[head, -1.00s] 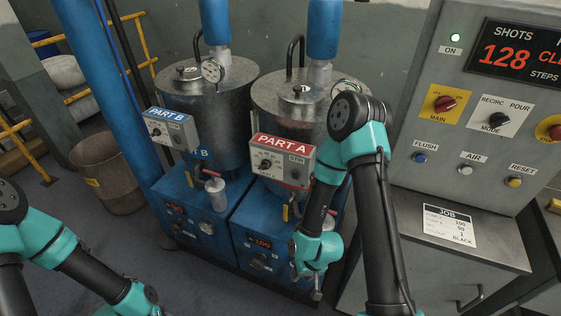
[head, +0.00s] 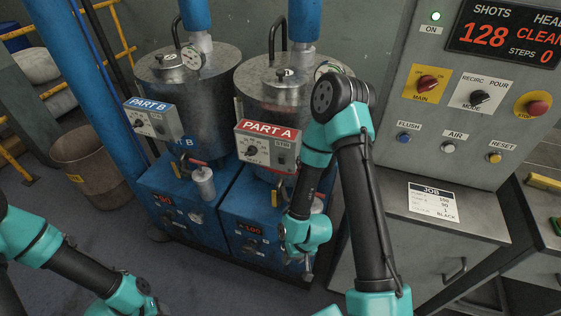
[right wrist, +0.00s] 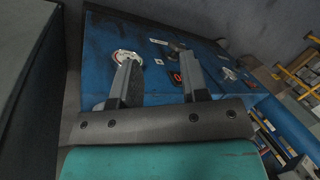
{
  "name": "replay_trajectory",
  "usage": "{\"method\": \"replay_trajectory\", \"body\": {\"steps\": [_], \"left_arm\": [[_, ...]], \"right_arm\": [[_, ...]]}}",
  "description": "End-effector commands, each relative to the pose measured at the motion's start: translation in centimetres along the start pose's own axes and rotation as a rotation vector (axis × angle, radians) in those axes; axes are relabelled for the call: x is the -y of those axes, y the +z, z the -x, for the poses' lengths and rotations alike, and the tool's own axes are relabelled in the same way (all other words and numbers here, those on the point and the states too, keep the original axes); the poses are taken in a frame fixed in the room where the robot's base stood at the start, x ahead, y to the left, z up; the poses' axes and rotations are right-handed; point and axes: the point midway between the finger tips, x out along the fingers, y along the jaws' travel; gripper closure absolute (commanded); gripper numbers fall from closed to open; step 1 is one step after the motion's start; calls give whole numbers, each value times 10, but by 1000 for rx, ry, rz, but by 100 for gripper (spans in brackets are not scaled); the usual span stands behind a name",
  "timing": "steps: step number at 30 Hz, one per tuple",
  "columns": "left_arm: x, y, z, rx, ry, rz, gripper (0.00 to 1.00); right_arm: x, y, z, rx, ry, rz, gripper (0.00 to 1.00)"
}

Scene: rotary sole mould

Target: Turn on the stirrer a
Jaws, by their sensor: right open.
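The Part A control box (head: 267,148) has a red label, a dial (head: 252,151) and a small switch labelled STIR (head: 281,158). It sits on the front of the right metal tank (head: 270,92). The switch's position is too small to tell. My right gripper (head: 303,268) hangs below and to the right of that box, in front of the blue cabinet and apart from the switch. In the right wrist view my right gripper (right wrist: 157,78) is open and empty, with blue panels beyond its fingers. My left arm is at the lower left; its gripper fingers do not show.
The Part B box (head: 153,121) is on the left tank. The blue base cabinet (head: 255,235) carries gauges and red displays. A grey control console (head: 455,185) with knobs and buttons stands at right. A bin (head: 95,165) stands at left. The floor in front is clear.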

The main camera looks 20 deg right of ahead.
Motion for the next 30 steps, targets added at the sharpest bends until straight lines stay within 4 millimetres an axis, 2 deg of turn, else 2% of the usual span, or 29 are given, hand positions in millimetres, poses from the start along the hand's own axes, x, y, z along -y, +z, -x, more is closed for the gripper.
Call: {"method": "replay_trajectory", "body": {"steps": [1, 7, 12, 20, 30], "left_arm": [[0, 0, 0, 0, 0, 0, 57], [0, 0, 0, 0, 0, 0, 57], [0, 0, 0, 0, 0, 0, 57], [0, 0, 0, 0, 0, 0, 57], [0, 0, 0, 0, 0, 0, 57]], "right_arm": [[0, 0, 0, -1, 0, -2, 64], [4, -10, 5, -41, 10, -78, 83], [14, -32, 17, -145, 24, -279, 100], [36, -74, 50, -375, -11, -719, 100], [69, -114, 104, -663, -194, -1294, 100]]}}
